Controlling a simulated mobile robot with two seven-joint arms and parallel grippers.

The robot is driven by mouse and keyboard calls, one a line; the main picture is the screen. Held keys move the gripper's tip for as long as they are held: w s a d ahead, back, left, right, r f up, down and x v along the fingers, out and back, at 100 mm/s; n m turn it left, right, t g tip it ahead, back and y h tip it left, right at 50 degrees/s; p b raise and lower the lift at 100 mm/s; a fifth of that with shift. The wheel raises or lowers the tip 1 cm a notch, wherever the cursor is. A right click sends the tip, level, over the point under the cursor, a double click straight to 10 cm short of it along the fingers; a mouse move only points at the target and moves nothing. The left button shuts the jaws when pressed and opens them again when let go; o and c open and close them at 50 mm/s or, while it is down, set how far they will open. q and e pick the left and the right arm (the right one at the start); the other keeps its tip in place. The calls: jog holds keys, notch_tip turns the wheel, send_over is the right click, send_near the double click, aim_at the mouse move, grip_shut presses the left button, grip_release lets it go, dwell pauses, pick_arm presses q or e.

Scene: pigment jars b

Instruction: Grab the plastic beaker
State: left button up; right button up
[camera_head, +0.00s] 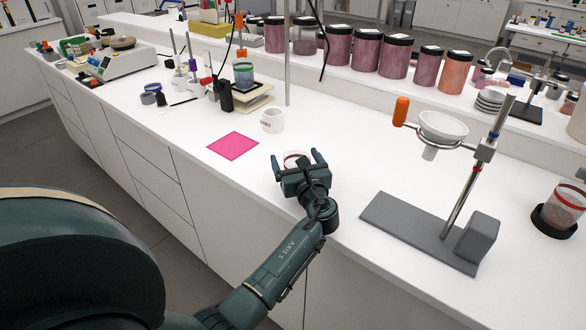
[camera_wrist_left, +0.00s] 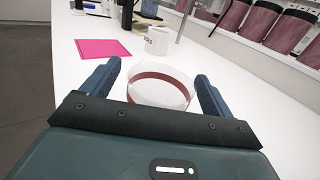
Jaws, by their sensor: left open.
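The plastic beaker is a clear cup with a dark red band, standing on the white bench top. In the left wrist view the beaker (camera_wrist_left: 160,92) sits between the two blue fingers of my left gripper (camera_wrist_left: 157,72). A gap shows on each side, so the fingers do not grip it. In the head view the beaker (camera_head: 294,155) is mostly hidden behind my left gripper (camera_head: 297,158), which is open over the bench near its front edge. My right gripper is not in view.
A pink sheet (camera_head: 233,146) and a white mug (camera_head: 272,121) lie beyond the beaker to the left. A stand with a grey base (camera_head: 400,229) holds a white bowl (camera_head: 443,126) on the right. Several pigment jars (camera_head: 367,50) line the back shelf.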

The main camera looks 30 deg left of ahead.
pick_arm(q)
jog(key=shift+s+d, duration=0.1)
jog(key=shift+d, duration=0.05)
jog(key=shift+c, duration=0.7)
jog(key=c, duration=0.9)
jog(key=shift+r, duration=0.15)
